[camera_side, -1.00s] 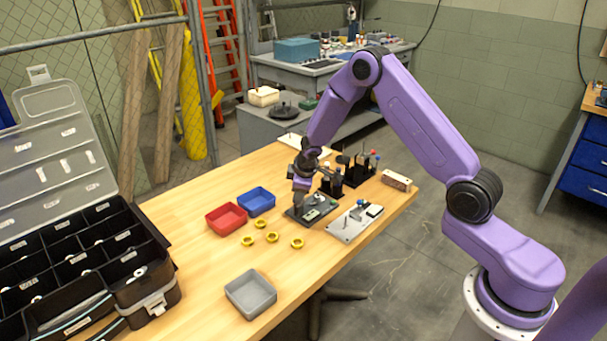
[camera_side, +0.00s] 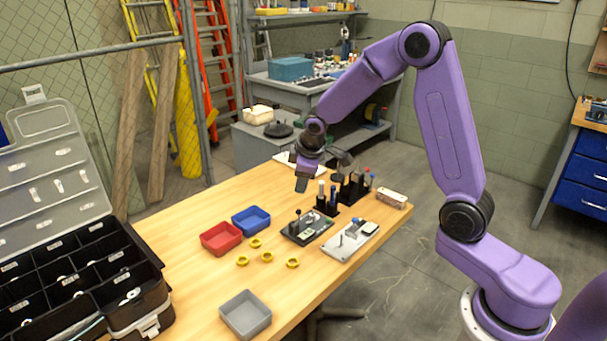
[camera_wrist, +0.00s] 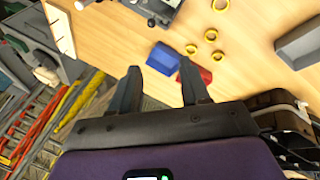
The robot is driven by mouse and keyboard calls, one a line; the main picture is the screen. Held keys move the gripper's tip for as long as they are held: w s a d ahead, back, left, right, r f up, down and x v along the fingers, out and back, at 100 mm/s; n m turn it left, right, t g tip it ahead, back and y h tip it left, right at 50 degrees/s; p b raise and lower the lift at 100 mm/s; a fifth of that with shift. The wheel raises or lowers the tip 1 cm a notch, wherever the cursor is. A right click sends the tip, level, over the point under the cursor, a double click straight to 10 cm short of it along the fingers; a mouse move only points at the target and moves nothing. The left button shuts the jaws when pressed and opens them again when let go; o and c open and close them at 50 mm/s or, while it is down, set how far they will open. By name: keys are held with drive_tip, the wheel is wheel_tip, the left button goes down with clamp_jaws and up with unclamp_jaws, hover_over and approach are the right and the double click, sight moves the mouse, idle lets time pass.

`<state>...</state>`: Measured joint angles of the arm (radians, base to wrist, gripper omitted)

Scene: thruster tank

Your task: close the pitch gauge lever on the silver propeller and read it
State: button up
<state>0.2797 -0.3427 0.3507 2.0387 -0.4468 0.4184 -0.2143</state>
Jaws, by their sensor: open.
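A dark gauge-like plate (camera_side: 307,230) with a small upright black post or lever and a green spot lies on the table in the side view. A light grey plate (camera_side: 352,240) with small fittings lies to its right. I cannot tell which holds the pitch gauge, and I cannot make out the silver propeller or the lever's state. My gripper (camera_side: 302,187) hangs above the table, behind and clear of the dark plate. In the wrist view my gripper (camera_wrist: 160,67) has its fingers apart with nothing between them. Part of a fixture (camera_wrist: 155,8) shows at the top edge there.
Several yellow rings (camera_side: 267,257) lie in front of the red tray (camera_side: 221,238) and blue tray (camera_side: 251,220). A grey tray (camera_side: 246,315) sits at the front. Black tool holders (camera_side: 354,188) stand behind the plates. A compartment case (camera_side: 82,270) stands at left.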

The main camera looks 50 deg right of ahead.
drive_tip(key=shift+s+a+r, duration=0.15)
drive_tip(key=shift+s+r, duration=0.15)
drive_tip(key=shift+r, duration=0.35)
drive_tip(key=shift+c, duration=0.2)
drive_tip(key=n+g+h, duration=0.2)
drive_tip(key=n+g, duration=0.2)
hover_over(298, 210)
drive_tip(key=w+a, duration=0.3)
drive_tip(key=a, duration=0.2)
drive_tip(key=f, duration=0.1)
wheel_tip(298, 210, down, 2)
drive_tip(key=w+n+g, duration=0.1)
drive_tip(key=n+g, duration=0.2)
drive_tip(key=n, duration=0.1)
drive_tip(key=x, duration=1.7)
drive_tip(key=shift+a+f, duration=0.1)
drive_tip(key=shift+a, duration=0.05)
clamp_jaws()
